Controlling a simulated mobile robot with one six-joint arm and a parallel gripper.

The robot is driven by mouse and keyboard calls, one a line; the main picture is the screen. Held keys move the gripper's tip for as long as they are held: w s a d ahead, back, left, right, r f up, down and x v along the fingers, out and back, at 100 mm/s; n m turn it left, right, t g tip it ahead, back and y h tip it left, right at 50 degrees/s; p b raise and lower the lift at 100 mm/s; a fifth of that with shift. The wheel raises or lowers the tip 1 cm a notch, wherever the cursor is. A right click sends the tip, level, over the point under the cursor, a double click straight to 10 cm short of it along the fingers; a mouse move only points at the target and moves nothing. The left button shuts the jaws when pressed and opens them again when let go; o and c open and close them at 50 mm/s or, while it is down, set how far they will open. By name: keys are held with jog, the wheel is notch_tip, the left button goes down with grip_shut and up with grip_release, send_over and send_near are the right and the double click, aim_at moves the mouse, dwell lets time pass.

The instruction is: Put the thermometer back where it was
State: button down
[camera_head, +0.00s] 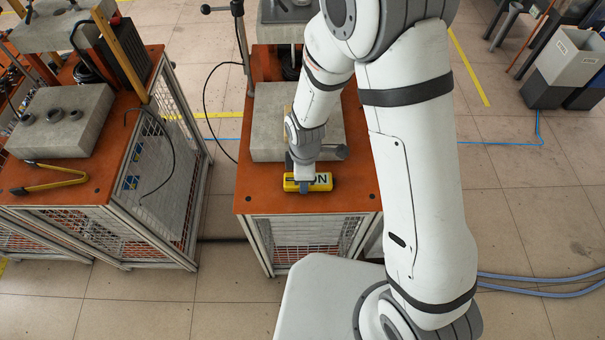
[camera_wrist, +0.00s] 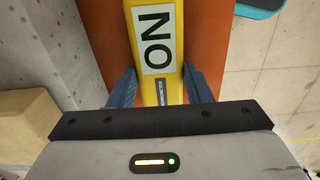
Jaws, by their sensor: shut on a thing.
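The thermometer is a yellow block-shaped device (camera_head: 320,182) with a pale panel reading "ON", near the front of the orange table top (camera_head: 262,200). My gripper (camera_head: 304,186) comes down over it from above, in front of the grey concrete block. In the wrist view the thermometer (camera_wrist: 158,50) lies between the two dark fingers of my gripper (camera_wrist: 160,88), one on each side of its yellow body. The gripper is shut on it. I cannot tell whether the thermometer touches the table top or is slightly above it.
A grey concrete block (camera_head: 268,125) stands right behind the thermometer. A second orange table at the left holds another concrete block (camera_head: 62,122) and yellow tongs (camera_head: 50,180). Grey bins (camera_head: 568,62) stand at the far right. The tiled floor between is open.

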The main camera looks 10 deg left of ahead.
jog(key=c, duration=0.7)
grip_release()
jog(key=shift+s, duration=0.1)
notch_tip(320, 180, up, 12)
jog(key=b, duration=0.1)
jog(key=d+r+m+t, duration=0.2)
jog(key=d+r+m, duration=0.85)
jog(key=d, duration=0.45)
jog(key=s+d+r+m, duration=0.1)
jog(key=s+d+m, duration=0.1)
jog(key=d+m, duration=0.1)
jog(key=s+d+r+m+t, duration=0.1)
jog(key=s+d+r+m, duration=0.1)
jog(key=s+d+m, duration=0.1)
jog(key=s+d+r+m, duration=0.2)
jog(key=d+m, duration=0.1)
jog(key=m, duration=0.1)
jog(key=shift+s+d+r+t, duration=0.2)
jog(key=shift+s+d+t, duration=0.05)
jog(key=shift+s+t, duration=0.1)
